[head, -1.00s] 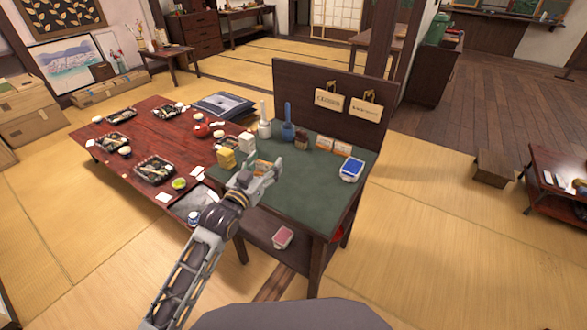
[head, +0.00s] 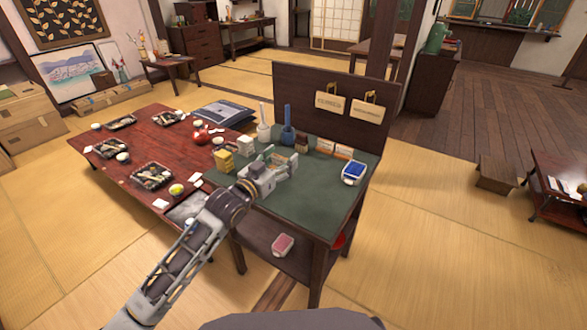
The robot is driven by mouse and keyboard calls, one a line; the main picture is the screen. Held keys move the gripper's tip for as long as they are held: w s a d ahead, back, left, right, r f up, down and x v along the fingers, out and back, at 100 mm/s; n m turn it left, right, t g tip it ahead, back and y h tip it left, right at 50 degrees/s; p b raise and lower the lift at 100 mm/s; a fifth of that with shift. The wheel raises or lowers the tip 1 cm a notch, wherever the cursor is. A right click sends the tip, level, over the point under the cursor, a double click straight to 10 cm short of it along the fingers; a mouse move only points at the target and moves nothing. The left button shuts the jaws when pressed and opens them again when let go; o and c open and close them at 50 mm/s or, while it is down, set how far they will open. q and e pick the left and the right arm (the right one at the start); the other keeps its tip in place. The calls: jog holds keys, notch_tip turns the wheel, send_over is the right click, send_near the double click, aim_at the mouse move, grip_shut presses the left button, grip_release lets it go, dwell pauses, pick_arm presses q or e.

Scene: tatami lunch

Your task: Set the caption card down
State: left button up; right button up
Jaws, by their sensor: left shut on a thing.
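My left gripper (head: 287,161) is over the green-topped stand (head: 312,205), near its middle left, with its fingers pointing right and away from me. It is shut on a small pale thing, probably the caption card, which the fingers mostly hide. I cannot tell whether the card touches the green top. My right gripper is not in view.
Yellow blocks (head: 223,161), a white bottle (head: 263,131), a blue bottle (head: 287,133) and a brown block (head: 302,145) stand along the back left. A blue-topped box (head: 353,171) sits at the right. The front of the green top is clear. A low red table (head: 130,182) holds lunch trays.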

aim_at(296, 204)
pick_arm(q)
jog(key=shift+f, duration=0.1)
jog(key=shift+f, duration=0.7)
jog(key=shift+f+b, duration=0.75)
jog(key=shift+f, duration=1.6)
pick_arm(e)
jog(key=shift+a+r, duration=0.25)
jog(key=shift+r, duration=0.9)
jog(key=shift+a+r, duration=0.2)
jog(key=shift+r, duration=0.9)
pick_arm(q)
jog(key=shift+f, duration=0.55)
jog(key=shift+f+b, duration=0.4)
jog(key=shift+f, duration=0.9)
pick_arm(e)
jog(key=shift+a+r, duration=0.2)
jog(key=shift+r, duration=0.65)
